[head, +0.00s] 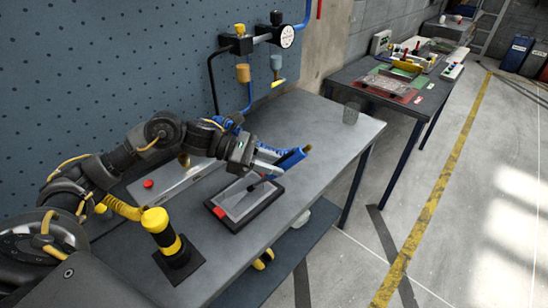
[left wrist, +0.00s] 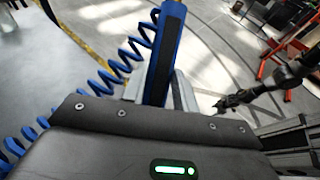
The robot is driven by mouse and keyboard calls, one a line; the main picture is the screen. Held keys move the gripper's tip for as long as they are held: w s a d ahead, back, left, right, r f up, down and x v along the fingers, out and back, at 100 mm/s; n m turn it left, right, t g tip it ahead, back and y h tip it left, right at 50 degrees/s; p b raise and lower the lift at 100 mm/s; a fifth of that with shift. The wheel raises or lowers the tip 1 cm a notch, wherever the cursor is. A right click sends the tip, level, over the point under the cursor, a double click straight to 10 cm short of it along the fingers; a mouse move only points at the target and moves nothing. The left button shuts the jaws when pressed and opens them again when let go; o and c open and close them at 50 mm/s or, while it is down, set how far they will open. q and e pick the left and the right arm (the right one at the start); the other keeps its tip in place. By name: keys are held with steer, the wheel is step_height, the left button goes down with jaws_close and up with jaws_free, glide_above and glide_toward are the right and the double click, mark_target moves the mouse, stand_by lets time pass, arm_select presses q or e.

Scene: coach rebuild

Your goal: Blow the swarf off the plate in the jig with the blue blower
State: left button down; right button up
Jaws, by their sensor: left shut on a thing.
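The blue blower (head: 292,158) is in my left gripper (head: 268,165), which is shut on it above the bench. In the left wrist view the blower (left wrist: 163,60) stands up between the fingers, its coiled blue hose (left wrist: 112,72) to the left. The plate (head: 246,199) lies in a dark jig (head: 234,226) with a red corner block, below and slightly left of the blower. A dark patch shows on the plate; I cannot tell swarf from shadow. A dark arm end, apparently my right gripper (left wrist: 228,101), shows in the left wrist view, too small to read.
A yellow-and-black post (head: 160,232) stands left of the jig. A grey panel with a red button (head: 148,184) lies behind it. An air regulator (head: 238,45) hangs on the wall. The bench (head: 310,130) is clear toward the right.

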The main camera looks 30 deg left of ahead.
arm_select(q)
steer(key=shift+s+d+p, duration=0.25)
steer(key=shift+s+p, duration=0.15)
steer(key=shift+s, duration=0.25)
stand_by(0.8)
steer(key=shift+w, duration=0.15)
stand_by(0.3)
steer(key=c, duration=1.7)
jaws_free()
steer(key=shift+c, duration=0.2)
jaws_close()
steer(key=shift+r, duration=0.15)
